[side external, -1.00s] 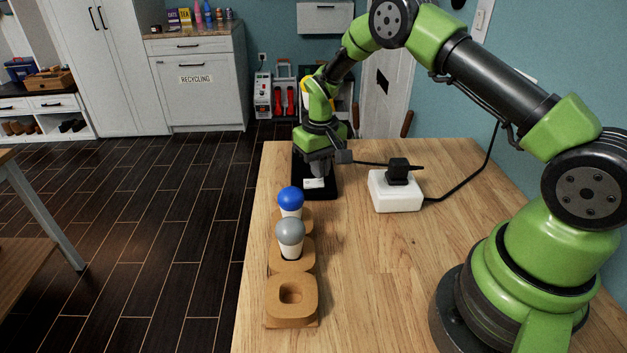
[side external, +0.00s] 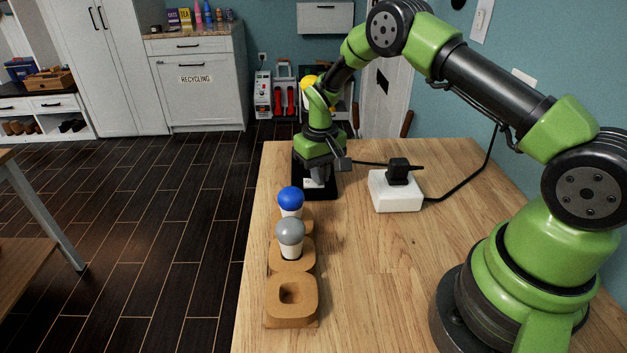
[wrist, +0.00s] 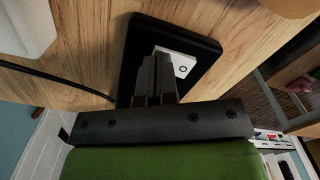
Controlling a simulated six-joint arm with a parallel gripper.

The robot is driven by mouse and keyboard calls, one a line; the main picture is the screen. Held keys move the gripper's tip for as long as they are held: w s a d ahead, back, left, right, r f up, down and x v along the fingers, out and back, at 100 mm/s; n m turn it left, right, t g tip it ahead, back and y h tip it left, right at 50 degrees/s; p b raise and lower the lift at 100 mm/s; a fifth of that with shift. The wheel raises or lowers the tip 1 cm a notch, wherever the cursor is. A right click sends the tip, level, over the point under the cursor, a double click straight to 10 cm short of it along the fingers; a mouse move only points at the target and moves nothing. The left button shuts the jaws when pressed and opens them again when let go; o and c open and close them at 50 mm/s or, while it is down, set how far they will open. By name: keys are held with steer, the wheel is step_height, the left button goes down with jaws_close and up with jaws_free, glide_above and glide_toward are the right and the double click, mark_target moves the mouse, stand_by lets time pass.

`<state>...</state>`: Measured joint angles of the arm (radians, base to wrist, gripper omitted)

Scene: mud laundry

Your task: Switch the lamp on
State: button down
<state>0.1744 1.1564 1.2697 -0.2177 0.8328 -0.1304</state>
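The lamp's black base (side external: 328,191) stands at the far left end of the wooden table, with a white rocker switch (side external: 312,184) on top. In the wrist view the switch (wrist: 183,66) shows an "O" mark on its uncovered end, and my fingers hide its other part. My gripper (side external: 318,176) points down over the base with its fingers together and nothing visible between them. The fingertips (wrist: 158,62) are at the switch; I cannot tell whether they touch it. A yellow bulb (side external: 308,82) shows partly behind my wrist; I cannot tell whether it is lit.
A wooden holder (side external: 291,312) with a blue bulb (side external: 290,199), a grey bulb (side external: 290,232) and an empty front socket stands nearer the camera. A white power block (side external: 395,192) with a black plug (side external: 398,170) and cable lies right of the base. The table's middle is clear.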

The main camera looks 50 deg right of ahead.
steer(key=shift+r, duration=3.5)
steer(key=s+a+r+t, duration=0.25)
steer(key=s+r, duration=0.25)
steer(key=r, duration=0.4)
steer(key=s+a+r+t, duration=0.1)
steer(key=s+a+r, duration=0.25)
steer(key=r, duration=0.55)
steer(key=s+a+r+t+y, duration=0.1)
steer(key=s+t, duration=0.1)
steer(key=s, duration=0.6)
steer(key=s+a+r+m+t+y, duration=0.1)
steer(key=s+a+r, duration=0.1)
steer(key=s, duration=0.6)
steer(key=shift+s+a+t, duration=0.15)
steer(key=shift+a+t, duration=0.15)
steer(key=shift+t, duration=0.05)
steer(key=shift+r, duration=0.1)
